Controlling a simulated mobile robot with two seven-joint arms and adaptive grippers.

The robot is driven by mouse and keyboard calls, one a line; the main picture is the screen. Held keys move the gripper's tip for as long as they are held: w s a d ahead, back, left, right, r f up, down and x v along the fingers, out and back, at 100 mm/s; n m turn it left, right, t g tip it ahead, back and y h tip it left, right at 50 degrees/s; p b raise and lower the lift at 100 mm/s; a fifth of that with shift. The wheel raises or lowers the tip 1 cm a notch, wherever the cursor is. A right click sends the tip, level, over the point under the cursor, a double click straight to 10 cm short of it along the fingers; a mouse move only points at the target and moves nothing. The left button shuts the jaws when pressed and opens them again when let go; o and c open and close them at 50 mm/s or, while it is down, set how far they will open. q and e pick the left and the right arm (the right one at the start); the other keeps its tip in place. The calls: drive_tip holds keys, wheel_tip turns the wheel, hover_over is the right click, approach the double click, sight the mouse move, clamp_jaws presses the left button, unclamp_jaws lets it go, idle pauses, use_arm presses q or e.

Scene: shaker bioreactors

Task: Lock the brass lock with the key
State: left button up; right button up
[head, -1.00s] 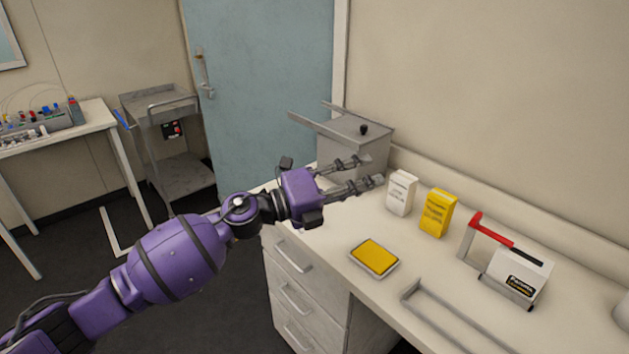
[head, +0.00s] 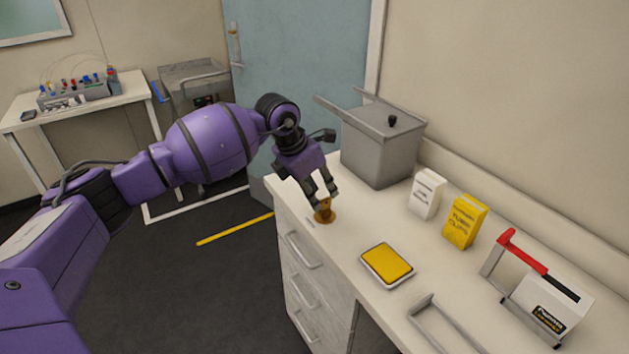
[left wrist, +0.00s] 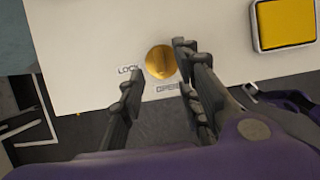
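The brass lock (head: 325,215) sits near the left end of the white counter, a round brass base with an upright brass piece on it. In the left wrist view the lock (left wrist: 160,62) appears as a gold disc with a raised ridge, between the printed words LOCK and OPEN. I cannot tell whether the upright piece is the key. My left gripper (head: 322,196) points down just above the lock. Its fingers are apart, one on each side of the brass piece, and are not visibly closed on it.
A grey lidded metal box (head: 382,150) stands behind the lock. A yellow-topped tray (head: 387,264), a white box (head: 427,194), a yellow box (head: 465,222) and a red-handled device (head: 545,300) stand to the right. Drawers (head: 303,285) lie below the counter.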

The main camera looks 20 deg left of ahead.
sight(323, 199)
use_arm(q)
drive_tip(key=shift+x, duration=2.2)
drive_tip(key=shift+w+d, duration=0.1)
drive_tip(key=shift+r, duration=0.1)
drive_tip(key=shift+c, duration=0.2)
clamp_jaws()
